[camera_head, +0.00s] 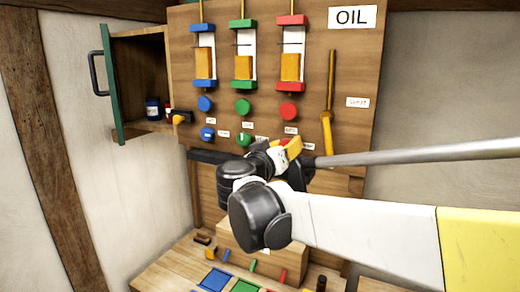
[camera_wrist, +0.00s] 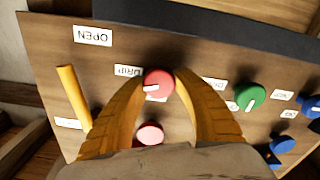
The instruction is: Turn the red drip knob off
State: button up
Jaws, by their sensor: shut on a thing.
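The red drip knob (camera_wrist: 158,83) shows in the wrist view between the two yellow fingers of my gripper (camera_wrist: 160,84), which are shut on its sides. Its white pointer mark points to the left in that view. A label reading DRIP (camera_wrist: 127,71), upside down there, is beside it. In the head view my gripper (camera_head: 289,147) is against the lower part of the oil panel, below the red column, and mostly hides this knob. Another round red knob (camera_head: 288,108) sits above it on the panel and also shows between the fingers in the wrist view (camera_wrist: 150,133).
The green lower knob (camera_head: 243,138) and blue lower knob (camera_head: 207,134) are to the left in the head view. An open cabinet with a green door (camera_head: 111,85) is at the left. A wooden bench (camera_head: 165,271) is below.

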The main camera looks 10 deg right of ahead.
jog(key=n+b, duration=0.1)
jog(key=n, duration=0.2)
jog(key=shift+f+n, duration=0.1)
jog(key=shift+n, duration=0.3)
jog(key=n+b, duration=0.1)
jog(key=n, duration=0.2)
jog(key=shift+w+a+n, duration=0.1)
jog(key=shift+n, duration=0.2)
jog(key=n+b, duration=0.2)
jog(key=n, duration=0.4)
jog(key=shift+f, duration=0.1)
jog(key=shift+n, duration=0.4)
jog(key=o, duration=1.2)
jog(key=shift+c, duration=0.2)
jog(key=shift+a, duration=0.1)
